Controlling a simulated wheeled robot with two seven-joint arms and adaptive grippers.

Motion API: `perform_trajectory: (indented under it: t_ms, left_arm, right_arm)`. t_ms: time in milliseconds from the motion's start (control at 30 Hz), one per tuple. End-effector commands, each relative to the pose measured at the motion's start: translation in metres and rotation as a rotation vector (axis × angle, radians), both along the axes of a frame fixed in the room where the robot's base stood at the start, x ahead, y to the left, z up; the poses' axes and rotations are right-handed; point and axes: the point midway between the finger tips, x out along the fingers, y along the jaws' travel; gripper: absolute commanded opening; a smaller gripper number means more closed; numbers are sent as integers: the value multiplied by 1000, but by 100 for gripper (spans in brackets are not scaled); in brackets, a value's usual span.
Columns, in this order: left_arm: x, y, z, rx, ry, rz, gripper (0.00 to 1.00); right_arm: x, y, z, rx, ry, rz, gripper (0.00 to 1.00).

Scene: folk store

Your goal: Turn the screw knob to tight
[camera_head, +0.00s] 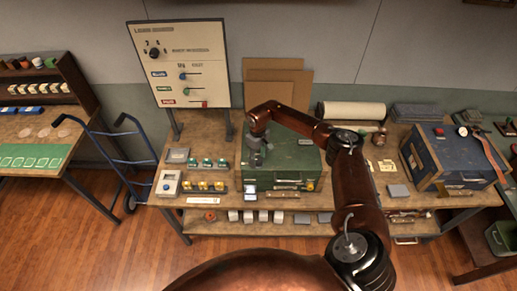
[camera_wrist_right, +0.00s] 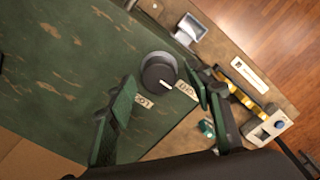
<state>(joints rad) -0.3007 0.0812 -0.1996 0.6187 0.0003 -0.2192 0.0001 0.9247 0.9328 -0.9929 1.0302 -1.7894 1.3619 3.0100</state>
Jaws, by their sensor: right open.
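The screw knob (camera_wrist_right: 160,72) is a round dark grey cap on the top of a worn green box (camera_wrist_right: 60,60). A small white mark on it faces the side with two white labels; their text is too small to read surely. My right gripper (camera_wrist_right: 162,92) is open, with its fingers on either side of the knob and gaps between. In the head view the right gripper (camera_head: 257,155) is over the left part of the green box (camera_head: 295,160) and hides the knob. My left gripper is not in view.
A white panel (camera_head: 180,60) with a dial and sliders stands behind left. Small grey and yellow devices (camera_head: 203,186) lie left of the box. A blue case (camera_head: 455,160) stands at the right of the table. Cardboard sheets (camera_head: 275,90) lean behind the box.

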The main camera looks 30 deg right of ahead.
Motion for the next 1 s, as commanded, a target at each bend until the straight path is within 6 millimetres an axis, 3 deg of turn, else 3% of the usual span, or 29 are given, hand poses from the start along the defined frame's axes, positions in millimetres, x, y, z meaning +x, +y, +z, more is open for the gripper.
perform_trajectory:
  t_ms: [167,400,600,1000]
  left_arm:
    - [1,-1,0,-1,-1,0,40]
    - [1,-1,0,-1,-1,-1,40]
    - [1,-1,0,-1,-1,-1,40]
    - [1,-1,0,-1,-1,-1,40]
  right_arm:
    - [0,0,18,3,-2,-3,47]
    - [1,-1,68,2,-5,-3,47]
    - [1,-2,100,-1,-3,-3,47]
    - [0,-2,113,-2,-1,-3,47]
